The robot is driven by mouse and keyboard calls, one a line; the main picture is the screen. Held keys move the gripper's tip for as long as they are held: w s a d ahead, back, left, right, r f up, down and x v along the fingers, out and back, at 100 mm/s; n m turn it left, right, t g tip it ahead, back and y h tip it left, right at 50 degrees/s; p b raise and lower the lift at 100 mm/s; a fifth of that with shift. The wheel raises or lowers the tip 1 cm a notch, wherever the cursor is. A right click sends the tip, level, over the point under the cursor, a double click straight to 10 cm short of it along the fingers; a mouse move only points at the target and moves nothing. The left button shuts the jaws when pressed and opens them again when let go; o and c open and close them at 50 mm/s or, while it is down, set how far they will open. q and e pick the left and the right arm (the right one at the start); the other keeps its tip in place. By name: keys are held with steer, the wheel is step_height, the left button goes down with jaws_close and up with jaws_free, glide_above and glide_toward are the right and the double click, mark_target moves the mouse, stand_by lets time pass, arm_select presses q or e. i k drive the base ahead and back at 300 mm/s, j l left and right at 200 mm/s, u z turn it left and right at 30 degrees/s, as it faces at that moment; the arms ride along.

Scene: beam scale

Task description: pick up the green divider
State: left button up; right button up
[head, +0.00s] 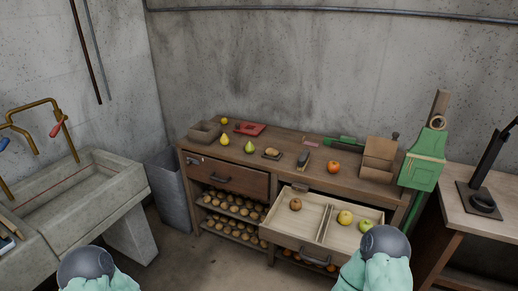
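A flat, narrow green piece (343,140), which looks like the green divider, lies at the back of the wooden bench top, right of the middle. It is small in the view, so its exact shape is hard to tell. A wooden partition (325,223) stands in the open drawer (283,240) and splits it into two compartments. A brown fruit (295,204) lies in the left one, a yellow apple (345,218) and a green apple (366,226) in the right one. Only mint and dark parts of my arms show at the bottom edge; neither gripper is visible.
On the bench (290,141) are a grey box (204,132), red tray (250,129), pears, a dark block (303,158), an orange fruit (333,167) and a wooden box (378,160). A large green stand (424,168) is at its right end. A sink (80,200) is left.

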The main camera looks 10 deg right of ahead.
mark_target(351, 141)
steer(key=i+l+u, duration=0.15)
steer(key=i, duration=0.3)
steer(key=i+l+u, duration=0.2)
steer(key=i+l, duration=0.15)
steer(key=i, duration=0.05)
